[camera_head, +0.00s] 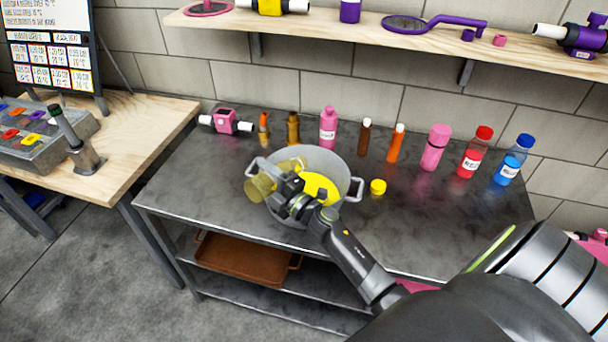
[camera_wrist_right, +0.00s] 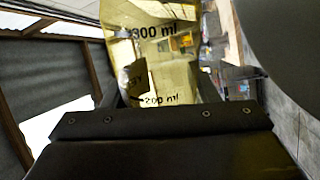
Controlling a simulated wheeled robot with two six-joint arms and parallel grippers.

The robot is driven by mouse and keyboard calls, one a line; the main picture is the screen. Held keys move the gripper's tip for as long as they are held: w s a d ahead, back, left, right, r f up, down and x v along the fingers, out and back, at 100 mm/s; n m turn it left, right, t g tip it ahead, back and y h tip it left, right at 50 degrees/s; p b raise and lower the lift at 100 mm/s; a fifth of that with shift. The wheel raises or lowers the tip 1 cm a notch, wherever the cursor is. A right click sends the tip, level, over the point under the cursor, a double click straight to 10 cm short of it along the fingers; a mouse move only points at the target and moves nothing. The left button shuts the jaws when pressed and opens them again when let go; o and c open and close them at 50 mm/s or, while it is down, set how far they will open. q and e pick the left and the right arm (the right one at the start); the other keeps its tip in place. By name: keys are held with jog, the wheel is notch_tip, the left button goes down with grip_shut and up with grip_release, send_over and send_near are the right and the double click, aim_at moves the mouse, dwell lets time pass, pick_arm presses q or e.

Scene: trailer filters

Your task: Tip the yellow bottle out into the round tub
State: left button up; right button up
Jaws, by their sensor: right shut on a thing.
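The round grey tub (camera_head: 338,166) with two side handles stands on the dark metal table. Yellow liquid (camera_head: 322,186) shows inside it. My right gripper (camera_head: 286,188) is over the tub's left part, shut on the yellow bottle (camera_head: 258,188). The bottle is see-through and tipped onto its side above the tub's left rim. Its mouth is partly hidden by the gripper, and I cannot tell whether liquid is flowing. In the right wrist view the bottle (camera_wrist_right: 155,65) shows volume marks above the dark jaws (camera_wrist_right: 160,125). A yellow cap (camera_head: 377,187) lies on the table right of the tub. My left gripper is out of view.
Several bottles and vials stand along the table's back, including a pink bottle (camera_head: 328,128), a red bottle (camera_head: 475,152) and a blue bottle (camera_head: 514,160). A pink device (camera_head: 226,121) is at the back left. A brown tray (camera_head: 243,258) is on the lower shelf. The table's front right is clear.

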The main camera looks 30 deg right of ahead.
jog(key=shift+d+f+m, duration=0.15)
jog(key=shift+f+m, duration=0.05)
jog(key=shift+m, duration=0.2)
jog(key=shift+w+r, duration=0.1)
jog(key=shift+r, duration=0.1)
jog(key=shift+w+d+r+m+h+p, duration=0.15)
jog(key=shift+d+r+m+p, duration=0.2)
jog(key=shift+p, duration=0.3)
jog(key=shift+s+d+r+m+h+p, duration=0.15)
jog(key=shift+r+m+p, duration=0.2)
jog(key=shift+m+p, duration=0.25)
jog(key=shift+w+d+r+m+h+p, duration=0.25)
jog(key=shift+d+r+m+p, duration=0.45)
jog(key=shift+m+p, duration=0.45)
jog(key=shift+w+d+r+m+h+p, duration=0.2)
jog(key=shift+d+r+m+p, duration=0.45)
jog(key=shift+p, duration=0.7)
jog(key=shift+a, duration=0.15)
dwell(0.9)
